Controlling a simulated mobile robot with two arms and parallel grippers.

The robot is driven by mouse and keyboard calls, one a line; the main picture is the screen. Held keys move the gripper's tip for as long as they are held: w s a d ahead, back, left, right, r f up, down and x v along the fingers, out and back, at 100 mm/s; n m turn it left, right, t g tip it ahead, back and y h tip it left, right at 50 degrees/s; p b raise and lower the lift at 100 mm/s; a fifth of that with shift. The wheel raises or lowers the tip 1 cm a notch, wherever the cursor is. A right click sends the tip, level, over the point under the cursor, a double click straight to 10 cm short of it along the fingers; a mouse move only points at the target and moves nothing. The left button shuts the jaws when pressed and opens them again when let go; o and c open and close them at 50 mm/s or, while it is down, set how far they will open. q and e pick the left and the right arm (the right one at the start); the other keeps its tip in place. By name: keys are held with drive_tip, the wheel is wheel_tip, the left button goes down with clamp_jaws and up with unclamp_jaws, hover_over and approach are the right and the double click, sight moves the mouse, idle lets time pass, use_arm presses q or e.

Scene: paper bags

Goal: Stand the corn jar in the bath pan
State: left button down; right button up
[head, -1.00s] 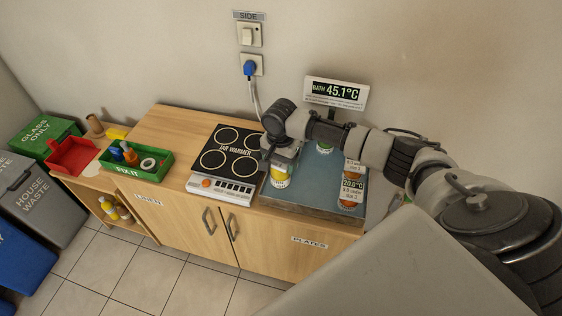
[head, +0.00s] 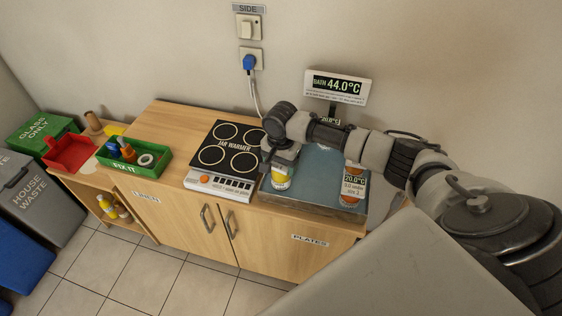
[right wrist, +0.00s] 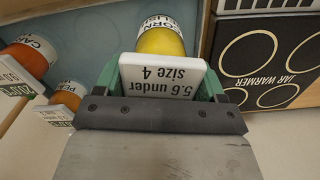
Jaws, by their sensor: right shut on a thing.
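My left gripper is not in view.
Two orange jars, one marked "CA" (right wrist: 28,58) and another (right wrist: 66,97), stand at the pan's right side. The black jar warmer (head: 228,148) adjoins the pan's left. A bath display (head: 338,87) reads 44.0°C. The pan's middle is clear.

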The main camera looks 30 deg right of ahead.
drive_tip(key=shift+f, duration=0.6)
drive_tip(key=shift+f, duration=0.35)
drive_tip(key=o, duration=1.4)
drive_tip(key=shift+f, duration=0.1)
drive_tip(key=shift+c, duration=0.2)
wheel_tip(320, 180, up, 8)
drive_tip(key=p, duration=0.8)
drive_tip(key=shift+f+p, duration=0.25)
drive_tip(key=shift+p, duration=0.15)
drive_tip(key=shift+f, duration=0.2)
